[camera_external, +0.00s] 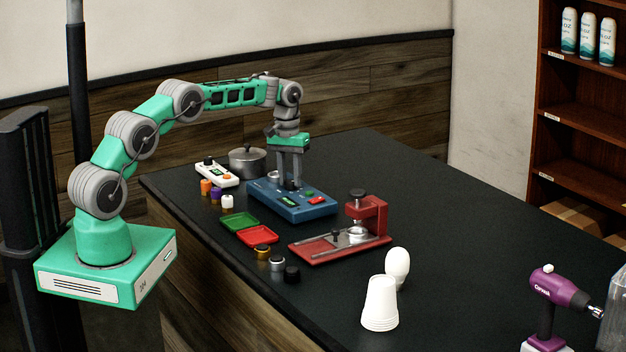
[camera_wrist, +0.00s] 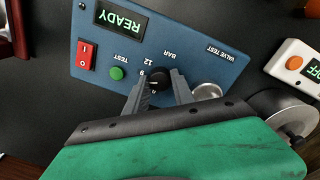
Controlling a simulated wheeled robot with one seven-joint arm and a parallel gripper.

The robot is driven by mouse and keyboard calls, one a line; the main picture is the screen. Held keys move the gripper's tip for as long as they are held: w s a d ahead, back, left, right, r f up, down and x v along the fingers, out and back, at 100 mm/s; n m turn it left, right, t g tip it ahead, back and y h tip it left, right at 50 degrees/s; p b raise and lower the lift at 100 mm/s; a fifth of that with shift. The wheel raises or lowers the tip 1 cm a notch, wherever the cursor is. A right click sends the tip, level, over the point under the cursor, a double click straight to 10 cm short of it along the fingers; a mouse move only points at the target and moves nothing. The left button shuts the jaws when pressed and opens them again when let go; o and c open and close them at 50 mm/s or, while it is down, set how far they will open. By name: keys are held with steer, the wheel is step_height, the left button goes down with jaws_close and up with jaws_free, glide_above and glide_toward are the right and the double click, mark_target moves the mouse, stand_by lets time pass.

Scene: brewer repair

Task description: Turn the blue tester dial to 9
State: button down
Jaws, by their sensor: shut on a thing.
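The blue tester (camera_external: 292,205) stands on the dark table under my gripper (camera_external: 290,184). In the wrist view the tester (camera_wrist: 225,60) shows upside down, with a green READY display (camera_wrist: 122,20), a red switch (camera_wrist: 86,54) and a green TEST button (camera_wrist: 117,73). Its black dial (camera_wrist: 159,77) sits between the fingertips of my gripper (camera_wrist: 158,86), which is shut on it. The numbers 12 and 9 can be read beside the dial; another mark is partly hidden. The dial's exact pointer setting is too small to tell. A round metal fitting (camera_wrist: 207,92) is beside the right finger.
A white device (camera_external: 217,173) and a grey pot (camera_external: 247,161) stand left of the tester. Green (camera_external: 240,219) and red (camera_external: 258,235) trays and a red press (camera_external: 366,217) are in front. The table behind the tester is clear.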

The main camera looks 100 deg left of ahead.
mark_target(289, 180)
steer(key=shift+m, duration=1.1)
steer(key=c, duration=1.1)
jaws_free()
steer(key=shift+o, duration=0.2)
steer(key=shift+r, duration=0.1)
step_height(289, 180, up, 8)
steer(key=shift+s+f+p, duration=0.15)
steer(key=shift+p, duration=0.65)
steer(key=shift+a, duration=0.1)
